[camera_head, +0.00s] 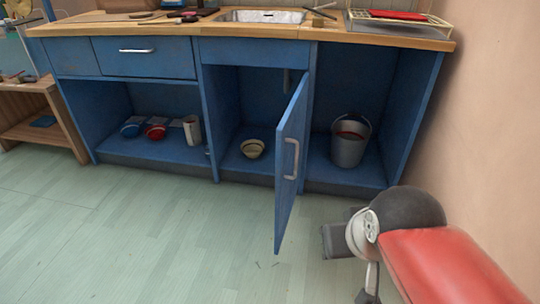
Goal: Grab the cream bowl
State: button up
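The cream bowl (253,149) sits on the floor of the middle cupboard compartment, below the sink. It is small and round, with its open side up. The compartment's blue door (290,165) stands open towards me, just right of the bowl. My arm comes in from the lower right, and its dark grey end, my gripper (340,230), is in front of the cupboard, right of the open door. It is apart from the bowl. Its fingers are small and partly hidden by my arm, so I cannot tell if they are open or shut.
The left compartment holds a blue bowl (131,130), a red bowl (155,131) and a pale mug (192,131). A grey metal bucket (349,141) stands in the right compartment. The floor (140,240) before the cupboard is clear. A wall (490,130) bounds the right side.

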aim_at(252, 148)
jog(key=i+j, duration=2.2)
jog(key=i, duration=0.35)
